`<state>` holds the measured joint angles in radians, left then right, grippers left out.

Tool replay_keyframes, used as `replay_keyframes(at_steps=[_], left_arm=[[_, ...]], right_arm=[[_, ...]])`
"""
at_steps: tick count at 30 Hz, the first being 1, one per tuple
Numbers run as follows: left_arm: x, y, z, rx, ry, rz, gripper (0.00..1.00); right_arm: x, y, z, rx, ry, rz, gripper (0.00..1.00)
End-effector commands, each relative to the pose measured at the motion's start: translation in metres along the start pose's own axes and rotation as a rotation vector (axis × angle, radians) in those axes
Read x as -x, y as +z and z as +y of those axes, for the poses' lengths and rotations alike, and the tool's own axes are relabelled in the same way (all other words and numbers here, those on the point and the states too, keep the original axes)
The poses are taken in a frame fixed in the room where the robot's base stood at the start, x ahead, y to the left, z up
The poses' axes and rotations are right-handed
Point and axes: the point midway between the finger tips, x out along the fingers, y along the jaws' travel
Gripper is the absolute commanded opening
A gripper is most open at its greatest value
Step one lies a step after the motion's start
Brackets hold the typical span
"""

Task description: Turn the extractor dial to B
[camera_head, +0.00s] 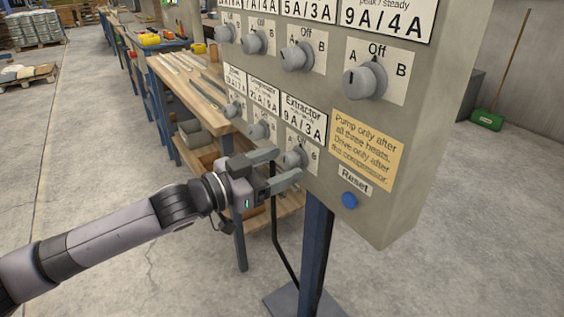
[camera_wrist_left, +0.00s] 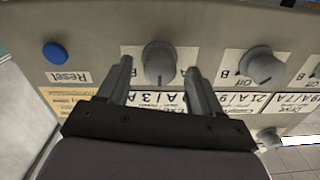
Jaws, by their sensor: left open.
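The extractor dial (camera_head: 294,157) is a grey knob on a white plate, under the "Extractor 9A/3A" label (camera_head: 303,118) at the panel's lower row. My left gripper (camera_head: 286,166) is at the dial with its fingers open, one on each side of it. In the left wrist view the dial (camera_wrist_left: 159,60) stands between the two fingertips (camera_wrist_left: 159,70), with a small gap visible on both sides. The wrist view shows the panel upside down. An upside-down B shows beside the dial; the fingers partly cover the plate's letters in the head view. My right gripper is not in view.
A blue Reset button (camera_head: 349,200) sits below right of the dial, under a yellow note (camera_head: 366,148). A wooden workbench (camera_head: 190,85) stands behind the panel's post (camera_head: 316,245).

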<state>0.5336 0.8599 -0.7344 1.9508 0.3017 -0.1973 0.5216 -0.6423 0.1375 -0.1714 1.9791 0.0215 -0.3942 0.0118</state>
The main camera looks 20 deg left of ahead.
Motion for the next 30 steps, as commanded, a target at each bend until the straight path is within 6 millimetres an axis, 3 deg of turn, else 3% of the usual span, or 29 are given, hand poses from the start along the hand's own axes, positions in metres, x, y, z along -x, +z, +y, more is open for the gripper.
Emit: replay_keyframes(at_steps=[13, 14, 18, 19, 30], left_arm=[[-0.0114, 0.0001, 0.0005, -0.001, 0.001, -0.001, 0.65], [-0.0114, 0.0001, 0.0005, -0.001, 0.001, -0.001, 0.62], [-0.0113, 0.0001, 0.0006, -0.001, 0.001, -0.001, 0.17], [-0.0112, 0.0001, 0.0006, -0.001, 0.001, -0.001, 0.09], [-0.0111, -0.0006, 0.0006, -0.050, 0.001, -0.001, 0.09]], right_arm=[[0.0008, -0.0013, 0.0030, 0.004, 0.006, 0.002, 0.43], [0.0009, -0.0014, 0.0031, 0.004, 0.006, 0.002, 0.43], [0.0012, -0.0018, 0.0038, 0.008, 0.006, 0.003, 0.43], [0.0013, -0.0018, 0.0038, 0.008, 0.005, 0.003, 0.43], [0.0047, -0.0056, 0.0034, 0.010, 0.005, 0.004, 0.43]])
